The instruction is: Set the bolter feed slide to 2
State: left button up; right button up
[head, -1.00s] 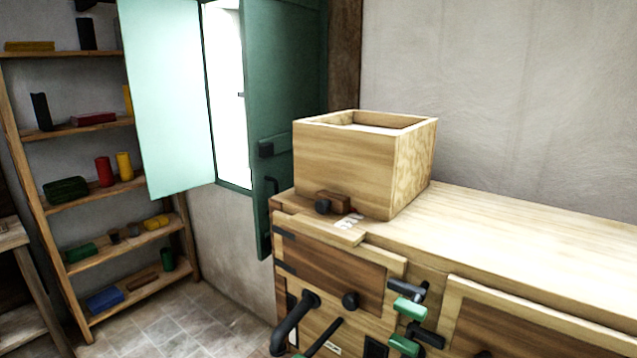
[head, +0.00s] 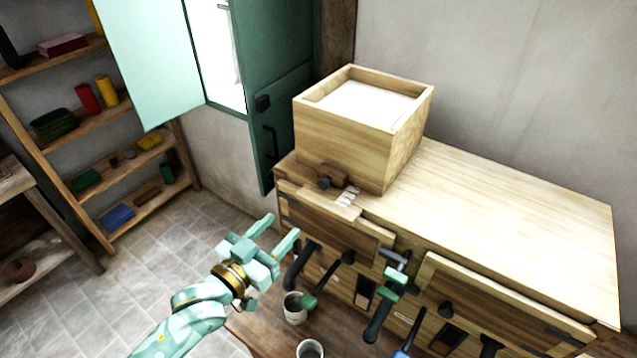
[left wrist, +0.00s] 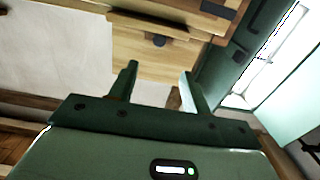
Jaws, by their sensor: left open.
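The bolter is a pale wooden cabinet (head: 500,195) with an open wooden box (head: 345,140) on its left end. At the foot of the box's front sits a small dark brown slide block (head: 336,172) with a black knob (head: 323,183). A white-marked scale (head: 348,197) lies just right of it, its figures too small to read. My left gripper (head: 282,227) is open and empty, below and left of the slide, apart from it. The left wrist view shows its two fingers (left wrist: 160,70) spread towards pale wood with a dark knob. My right gripper is out of view.
Black and green handles, one a green grip (head: 393,277), stick out of the cabinet front. A pale cup (head: 295,307) stands on a brown wooden surface below. The green shutter (head: 275,80) stands open left of the box. Shelves (head: 120,180) line the left wall.

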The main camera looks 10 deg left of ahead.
aim_at(322, 187)
pick_arm(q)
jog(key=p+x, duration=0.1)
jog(key=x, duration=1.2)
jog(key=shift+w+d+p, duration=0.1)
jog(key=shift+w+p, duration=0.05)
jog(key=shift+p, duration=0.15)
jog(key=shift+w+d, duration=0.3)
jog(key=shift+w, duration=0.3)
grip_shut()
